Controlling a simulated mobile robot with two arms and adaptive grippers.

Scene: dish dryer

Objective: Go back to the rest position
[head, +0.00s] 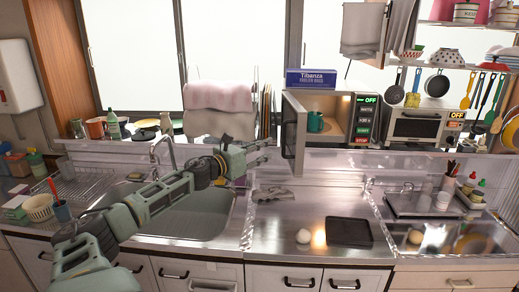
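My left arm reaches in from the lower left across the sink. Its gripper (266,150) is raised above the back of the counter, just left of the open microwave door (294,128). The fingers look spread apart, and I see nothing between them. Whether it touches the door cannot be told from this view. My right gripper is not in view.
The microwave (335,104) stands open with a teal mug (315,122) inside. A black tray (348,232), a white round item (303,236) and a grey item (270,194) lie on the steel counter. The sink (190,215) is below my arm; a faucet (164,150) stands behind it.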

